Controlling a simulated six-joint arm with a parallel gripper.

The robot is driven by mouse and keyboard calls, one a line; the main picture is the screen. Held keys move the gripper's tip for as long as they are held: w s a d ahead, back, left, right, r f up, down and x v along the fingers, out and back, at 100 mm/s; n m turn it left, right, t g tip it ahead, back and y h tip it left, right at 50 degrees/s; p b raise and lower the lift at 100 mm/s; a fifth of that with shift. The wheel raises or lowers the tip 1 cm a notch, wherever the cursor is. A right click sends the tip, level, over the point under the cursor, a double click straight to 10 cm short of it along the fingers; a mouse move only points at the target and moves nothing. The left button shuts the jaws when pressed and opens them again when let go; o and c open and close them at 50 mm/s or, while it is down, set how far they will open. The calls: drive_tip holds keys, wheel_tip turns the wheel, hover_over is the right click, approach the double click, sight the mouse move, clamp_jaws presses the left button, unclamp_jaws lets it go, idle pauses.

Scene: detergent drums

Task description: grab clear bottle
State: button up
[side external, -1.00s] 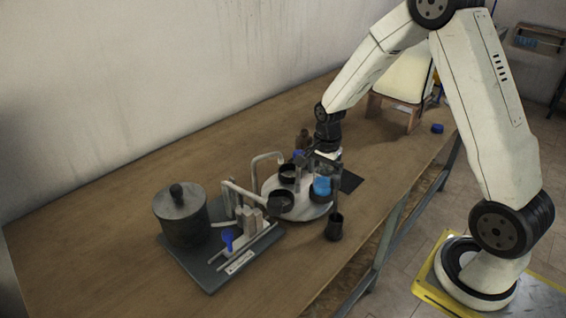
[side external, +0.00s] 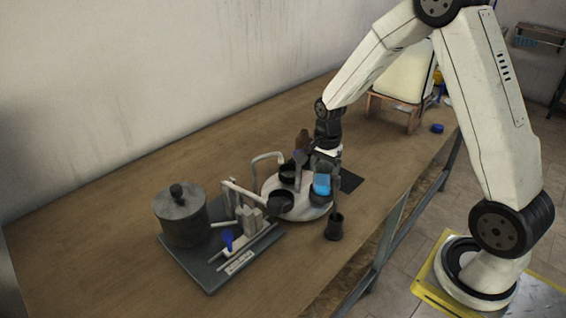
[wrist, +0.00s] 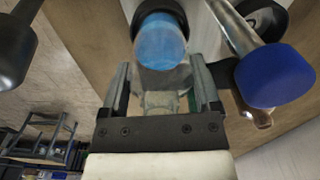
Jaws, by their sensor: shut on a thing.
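The clear bottle (side external: 321,184) with blue liquid stands upright at the right side of the round white turntable (side external: 303,213), at a dark cup-shaped holder. In the wrist view the bottle's blue lower part (wrist: 161,45) shows beyond the fingers, with a dark ring around its far end. Its clear, colourless upper part lies between the fingers. My gripper (side external: 327,164) comes from above and is shut on this upper part; its two fingers (wrist: 160,78) flank it in the wrist view. I cannot tell whether the bottle's base is clear of the holder.
A blue-topped rod (wrist: 275,76) stands close beside the right finger in the wrist view. Other dark holders (side external: 281,200) and a bent grey pipe (side external: 267,157) are near. A grey drum (side external: 182,218) stands left; a dark cup (side external: 334,229) is in front. The table's back left is clear.

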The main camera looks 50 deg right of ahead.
wheel_tip(320, 180, up, 9)
drive_tip(key=shift+r, duration=0.1)
idle(0.4)
idle(0.5)
